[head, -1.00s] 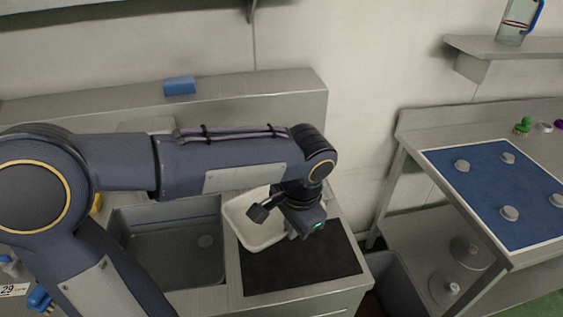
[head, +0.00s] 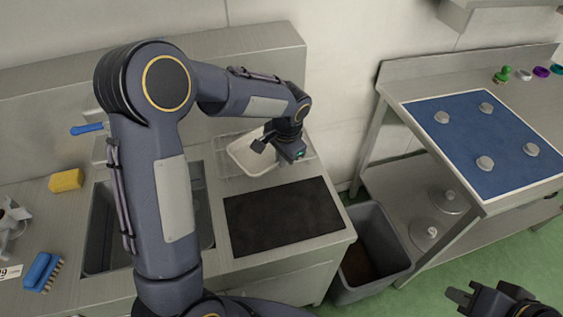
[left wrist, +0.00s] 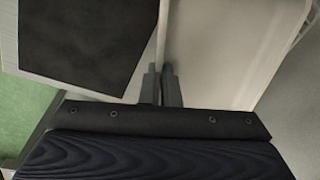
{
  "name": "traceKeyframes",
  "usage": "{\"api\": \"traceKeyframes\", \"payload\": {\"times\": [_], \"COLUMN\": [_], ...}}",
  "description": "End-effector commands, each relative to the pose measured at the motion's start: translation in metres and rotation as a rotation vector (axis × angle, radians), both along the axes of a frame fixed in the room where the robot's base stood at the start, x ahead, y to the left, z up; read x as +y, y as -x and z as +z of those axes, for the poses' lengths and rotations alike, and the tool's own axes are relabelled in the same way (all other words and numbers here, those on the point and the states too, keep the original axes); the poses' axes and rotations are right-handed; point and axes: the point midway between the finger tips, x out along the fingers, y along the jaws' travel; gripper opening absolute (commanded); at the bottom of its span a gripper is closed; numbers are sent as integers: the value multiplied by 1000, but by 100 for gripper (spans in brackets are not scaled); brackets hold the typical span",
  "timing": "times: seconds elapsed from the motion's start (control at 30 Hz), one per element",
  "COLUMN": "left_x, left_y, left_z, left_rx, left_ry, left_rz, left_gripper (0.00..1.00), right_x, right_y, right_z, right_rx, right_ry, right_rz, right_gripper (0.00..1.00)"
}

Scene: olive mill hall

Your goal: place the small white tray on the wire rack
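The small white tray (head: 246,160) is over the wire rack (head: 223,163) behind the black mat, and looks roughly level. I cannot tell whether it rests on the wires or is held just above them. My left gripper (head: 268,143) is at the tray's right side. In the left wrist view its two fingers (left wrist: 161,85) are close together on the tray's wall, with the white tray (left wrist: 215,50) to the right. My right gripper (head: 462,300) is empty at the lower right, away from the tray; its finger gap is unclear.
A black mat (head: 285,217) lies in front of the rack. A sink (head: 105,240) is left, partly behind my left arm. A yellow sponge (head: 66,180) and blue brush (head: 42,271) lie further left. A grey bin (head: 372,250) stands between the counter and the right table.

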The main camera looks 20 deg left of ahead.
Motion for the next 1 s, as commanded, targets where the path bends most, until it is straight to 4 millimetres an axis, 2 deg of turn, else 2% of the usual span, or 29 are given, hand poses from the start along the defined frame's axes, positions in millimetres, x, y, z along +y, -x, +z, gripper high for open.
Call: {"api": "traceKeyframes", "payload": {"times": [0.13, 0.33, 0.73, 0.9, 1.0], "left_x": [3, 2, 2, 2, 2], "left_y": [-9, -7, -7, -7, -7], "left_z": [-10, -37, -44, -42, -42], "left_rx": [2, 0, -1, -1, 0], "left_ry": [-1, -1, 0, -1, -1], "left_rz": [1, 0, 0, 0, 0], "left_gripper": [0, 0, 0, 23, 24], "right_x": [0, 0, 0, 0, 0], "right_y": [0, 0, 0, 0, 0], "right_z": [4, 6, 1, 2, 2], "right_rx": [0, 0, 0, 0, 0], "right_ry": [0, 0, 0, 0, 0], "right_rz": [0, 0, 0, 0, 0], "right_gripper": [0, 0, 0, 0, 0]}}
